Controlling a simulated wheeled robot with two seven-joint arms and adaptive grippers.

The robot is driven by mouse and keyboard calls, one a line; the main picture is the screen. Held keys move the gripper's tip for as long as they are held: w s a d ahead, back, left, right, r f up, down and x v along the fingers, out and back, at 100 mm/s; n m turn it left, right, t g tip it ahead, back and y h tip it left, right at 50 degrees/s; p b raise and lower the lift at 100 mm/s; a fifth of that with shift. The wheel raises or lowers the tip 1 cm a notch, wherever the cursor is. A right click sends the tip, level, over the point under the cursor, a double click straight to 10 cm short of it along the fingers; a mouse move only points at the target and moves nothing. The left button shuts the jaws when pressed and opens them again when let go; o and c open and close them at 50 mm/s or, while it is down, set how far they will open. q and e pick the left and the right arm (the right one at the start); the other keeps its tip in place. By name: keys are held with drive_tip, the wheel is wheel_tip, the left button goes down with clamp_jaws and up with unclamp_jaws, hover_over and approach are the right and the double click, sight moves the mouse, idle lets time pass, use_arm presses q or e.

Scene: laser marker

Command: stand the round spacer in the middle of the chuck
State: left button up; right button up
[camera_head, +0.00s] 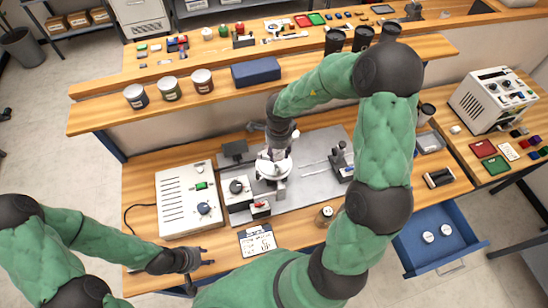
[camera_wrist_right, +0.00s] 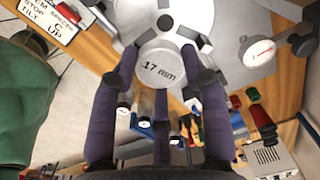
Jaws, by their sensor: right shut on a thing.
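The round spacer (camera_wrist_right: 162,70), a pale disc marked "17 mm", sits between the fingers of my right gripper (camera_wrist_right: 163,80), which is shut on it. Its marked face is toward the wrist camera. I cannot tell whether the spacer touches the chuck. My left gripper (camera_head: 205,257) is empty and open at the bench's front edge.
A white control box (camera_head: 186,200) stands left of the chuck, and a printed card (camera_head: 257,241) lies in front. A dial gauge (camera_wrist_right: 260,50) stands close to the chuck. An open blue drawer (camera_head: 412,257) at right holds two round pale pieces (camera_head: 428,237). A shelf with tins runs behind.

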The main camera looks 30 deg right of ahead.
use_arm(q)
drive_tip(key=shift+f, duration=0.35)
use_arm(e)
drive_tip(key=shift+w+a+f, duration=0.2)
drive_tip(key=shift+w+f, duration=0.65)
drive_tip(key=shift+f, duration=0.2)
use_arm(q)
drive_tip(key=shift+f+b, duration=0.65)
drive_tip(key=shift+b, duration=0.15)
use_arm(e)
wheel_tip(320, 180, down, 3)
drive_tip(key=shift+w+f, duration=0.15)
drive_tip(key=shift+f, duration=0.05)
use_arm(q)
drive_tip(key=shift+r, duration=0.15)
use_arm(e)
drive_tip(key=o, duration=1.2)
